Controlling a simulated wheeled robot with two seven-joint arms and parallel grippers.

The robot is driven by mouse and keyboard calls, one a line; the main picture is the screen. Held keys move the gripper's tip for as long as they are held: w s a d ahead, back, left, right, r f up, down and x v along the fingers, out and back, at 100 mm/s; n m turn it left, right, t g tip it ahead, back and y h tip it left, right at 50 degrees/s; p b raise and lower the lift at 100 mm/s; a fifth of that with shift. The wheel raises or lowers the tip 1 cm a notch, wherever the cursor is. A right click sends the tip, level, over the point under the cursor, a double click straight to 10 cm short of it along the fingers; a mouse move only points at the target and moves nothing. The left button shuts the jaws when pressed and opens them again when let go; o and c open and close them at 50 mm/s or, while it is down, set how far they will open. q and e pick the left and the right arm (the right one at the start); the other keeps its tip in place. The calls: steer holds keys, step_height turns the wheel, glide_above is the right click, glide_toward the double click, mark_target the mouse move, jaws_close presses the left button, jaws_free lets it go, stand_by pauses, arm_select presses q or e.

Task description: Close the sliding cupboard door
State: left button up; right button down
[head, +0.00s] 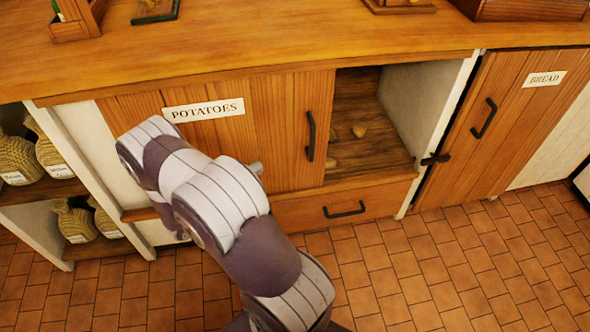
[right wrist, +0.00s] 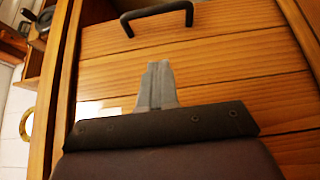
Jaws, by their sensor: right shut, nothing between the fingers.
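The wooden sliding door labelled POTATOES (head: 284,110) stands partly open. To its right an open gap shows the cupboard interior (head: 370,115) with a few potatoes. The door's black upright handle (head: 311,136) is near its right edge; a black handle (right wrist: 157,14) also shows at the top of the right wrist view. My right gripper (head: 257,168) is in front of the door, left of and below the handle. In the right wrist view its fingers (right wrist: 157,85) are together and empty against the planks; contact cannot be told. My left gripper is not in view.
A drawer (head: 370,203) with a black handle lies below the cupboard. The BREAD door (head: 510,115) with a latch is at right. Shelves with sacks (head: 15,158) stand at left. The wooden counter (head: 280,40) overhangs above. The tiled floor (head: 430,270) in front is clear.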

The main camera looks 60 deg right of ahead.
arm_select(q)
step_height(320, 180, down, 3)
steer(key=b, duration=0.3)
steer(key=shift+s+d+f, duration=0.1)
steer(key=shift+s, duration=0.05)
arm_select(e)
steer(key=s+x, duration=0.3)
steer(key=x, duration=0.9)
steer(key=shift+r, duration=0.1)
